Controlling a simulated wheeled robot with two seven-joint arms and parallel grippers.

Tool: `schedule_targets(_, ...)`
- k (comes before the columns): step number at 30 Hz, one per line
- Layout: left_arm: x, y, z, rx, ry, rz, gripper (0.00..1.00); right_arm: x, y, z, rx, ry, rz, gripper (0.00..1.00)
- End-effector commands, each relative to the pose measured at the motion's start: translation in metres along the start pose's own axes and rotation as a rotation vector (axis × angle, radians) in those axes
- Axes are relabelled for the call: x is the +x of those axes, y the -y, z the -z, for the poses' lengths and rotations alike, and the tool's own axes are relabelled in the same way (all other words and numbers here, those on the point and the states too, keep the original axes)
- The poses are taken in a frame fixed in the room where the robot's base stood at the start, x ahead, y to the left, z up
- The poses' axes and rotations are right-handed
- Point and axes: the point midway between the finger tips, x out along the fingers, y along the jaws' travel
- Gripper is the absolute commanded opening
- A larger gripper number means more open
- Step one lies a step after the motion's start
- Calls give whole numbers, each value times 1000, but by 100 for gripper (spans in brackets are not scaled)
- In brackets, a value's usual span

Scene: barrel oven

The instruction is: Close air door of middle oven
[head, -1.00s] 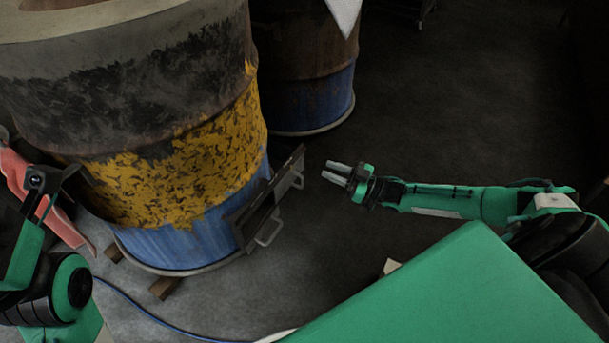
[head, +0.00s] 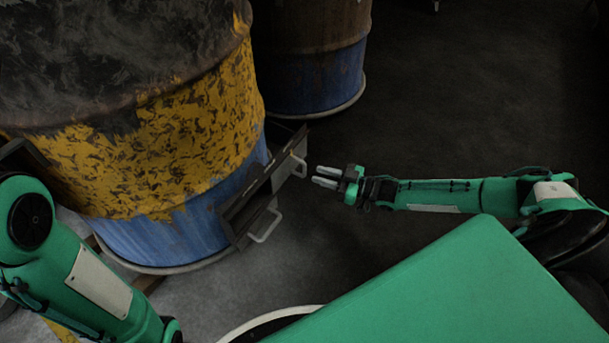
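The near barrel oven (head: 150,150), black above, worn yellow in the middle and blue below, fills the left of the view. A dark metal air-door assembly (head: 245,205) juts out at a slant from its lower right side. It carries two pale loop handles, an upper one (head: 299,166) and a lower one (head: 268,226). My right gripper (head: 314,176) is just right of the upper handle, its fingers pointing left at it, parallel with a narrow gap and nothing between them. I see no contact. My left arm shows at the lower left, its gripper out of view.
A second barrel (head: 310,65), rusty above and blue below, stands behind to the right. Dark floor (head: 450,110) lies open beyond my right arm. My green base covers the lower middle and right.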

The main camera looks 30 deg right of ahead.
Motion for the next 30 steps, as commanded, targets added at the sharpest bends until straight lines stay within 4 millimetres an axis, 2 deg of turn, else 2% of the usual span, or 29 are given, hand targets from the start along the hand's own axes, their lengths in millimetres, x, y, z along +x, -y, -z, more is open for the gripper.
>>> schedule_targets(1,-9,-1,4,-1,-4,2,0,12,0,-4,-1,-4,2,26)
schedule_targets(3,-13,-2,6,-1,-7,4,0,26,0,-4,-2,-5,2,26)
schedule_targets(9,-18,-5,10,-4,-14,4,0,52,0,-2,-1,-2,1,26)
schedule_targets(14,-20,-6,11,-6,-14,7,0,60,0,0,-1,-1,1,26)
schedule_targets(22,-18,-6,12,-10,-19,10,0,61,0,0,-1,0,1,26)
schedule_targets(26,-18,-6,11,-10,-20,10,0,61,0,0,-1,0,0,3)
schedule_targets(30,-18,-6,11,-10,-19,8,0,61,0,0,-1,0,0,0)
